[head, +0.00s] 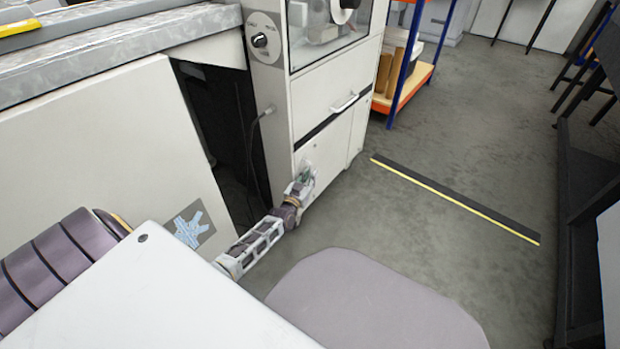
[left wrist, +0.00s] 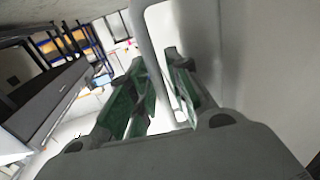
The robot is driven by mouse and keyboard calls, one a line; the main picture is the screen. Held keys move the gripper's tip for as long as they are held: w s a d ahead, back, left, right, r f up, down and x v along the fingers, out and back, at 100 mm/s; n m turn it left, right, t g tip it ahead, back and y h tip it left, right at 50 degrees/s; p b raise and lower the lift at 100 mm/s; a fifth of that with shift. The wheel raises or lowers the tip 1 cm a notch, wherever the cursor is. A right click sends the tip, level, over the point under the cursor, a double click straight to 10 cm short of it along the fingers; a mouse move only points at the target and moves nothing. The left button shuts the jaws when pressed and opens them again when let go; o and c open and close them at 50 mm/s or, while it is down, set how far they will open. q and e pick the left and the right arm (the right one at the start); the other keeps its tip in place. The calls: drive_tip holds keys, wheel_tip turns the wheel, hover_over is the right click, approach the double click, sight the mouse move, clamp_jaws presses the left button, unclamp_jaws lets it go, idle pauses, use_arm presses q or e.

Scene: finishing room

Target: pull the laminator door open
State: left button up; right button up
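In the left wrist view, a pale bar handle (left wrist: 147,40) runs down between the two green-padded fingers of my left gripper (left wrist: 160,85). The fingers look apart around the bar, and I see no clear grip on both sides. My right gripper is not in view.
A white drawer front with a handle (head: 345,102) is above the door. A blue and orange rack (head: 405,85) stands behind the laminator. A grey-topped counter (head: 110,40) is at the left. Open floor lies to the right, with a black and yellow strip (head: 455,199).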

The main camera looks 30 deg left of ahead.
use_arm(q)
drive_tip(key=shift+c, duration=0.3)
clamp_jaws()
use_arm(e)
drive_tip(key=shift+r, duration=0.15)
use_arm(q)
drive_tip(key=shift+d+p, duration=0.3)
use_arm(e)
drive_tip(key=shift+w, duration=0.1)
